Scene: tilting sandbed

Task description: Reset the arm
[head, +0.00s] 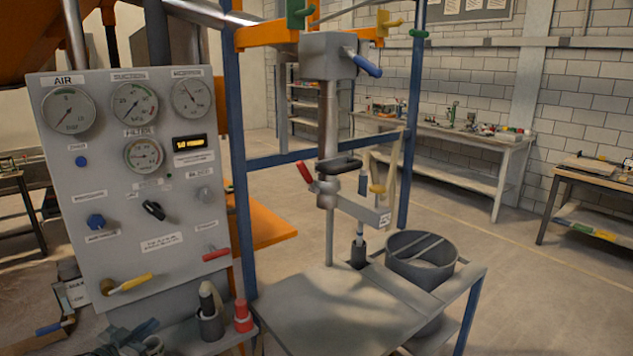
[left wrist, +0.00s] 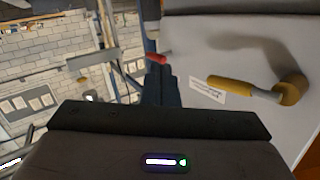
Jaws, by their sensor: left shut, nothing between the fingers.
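My right gripper is in neither view.
Open floor (head: 540,300) lies to the right.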

